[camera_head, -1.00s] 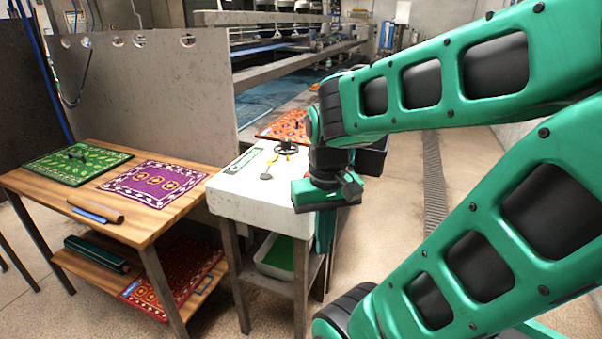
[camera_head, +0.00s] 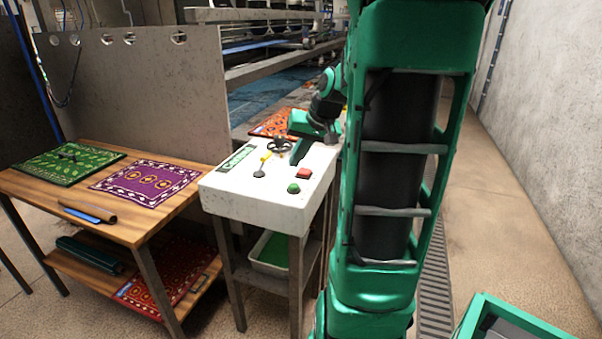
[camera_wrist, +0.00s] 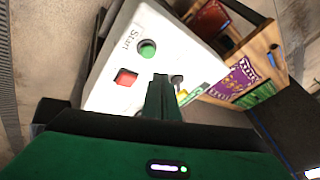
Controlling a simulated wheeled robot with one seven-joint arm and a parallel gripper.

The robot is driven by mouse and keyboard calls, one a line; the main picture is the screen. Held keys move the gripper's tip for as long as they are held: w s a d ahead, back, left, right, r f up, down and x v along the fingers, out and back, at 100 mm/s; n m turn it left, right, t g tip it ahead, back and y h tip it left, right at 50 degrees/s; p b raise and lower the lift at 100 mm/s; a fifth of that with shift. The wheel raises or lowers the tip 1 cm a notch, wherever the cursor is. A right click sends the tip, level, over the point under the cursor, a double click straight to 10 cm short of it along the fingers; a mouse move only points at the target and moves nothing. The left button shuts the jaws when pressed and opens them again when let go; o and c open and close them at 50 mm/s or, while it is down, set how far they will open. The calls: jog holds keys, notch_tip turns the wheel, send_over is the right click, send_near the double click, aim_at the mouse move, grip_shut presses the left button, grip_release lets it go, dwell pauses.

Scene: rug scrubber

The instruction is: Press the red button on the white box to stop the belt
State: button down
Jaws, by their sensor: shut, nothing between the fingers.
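The white box (camera_head: 226,200) stands on dark legs in the middle of the head view. The red button (camera_head: 304,173) is on the right part of its top, with a green button (camera_head: 294,188) just in front of it. In the wrist view the red button (camera_wrist: 126,77) lies left of my gripper (camera_wrist: 163,82) and the green button (camera_wrist: 148,48) lies beyond it, beside the word "Start". My gripper is shut and empty, apart from both buttons.
The box top also carries a black handwheel (camera_head: 279,145), a grey knob (camera_head: 259,173) and a yellow lever (camera_head: 266,157). A wooden table (camera_head: 128,228) with a green rug (camera_head: 66,163) and a purple rug (camera_head: 146,182) stands at left.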

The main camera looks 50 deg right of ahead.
aim_at(307, 172)
jog(key=w+d+r+m+t, duration=0.1)
jog(key=w+d+r+t, duration=0.2)
jog(key=d, duration=0.6)
jog(key=shift+w+d, duration=0.2)
jog(key=shift+w, duration=0.45)
jog(key=shift+f, duration=4.4)
jog(key=shift+f, duration=0.1)
jog(key=shift+f, duration=0.25)
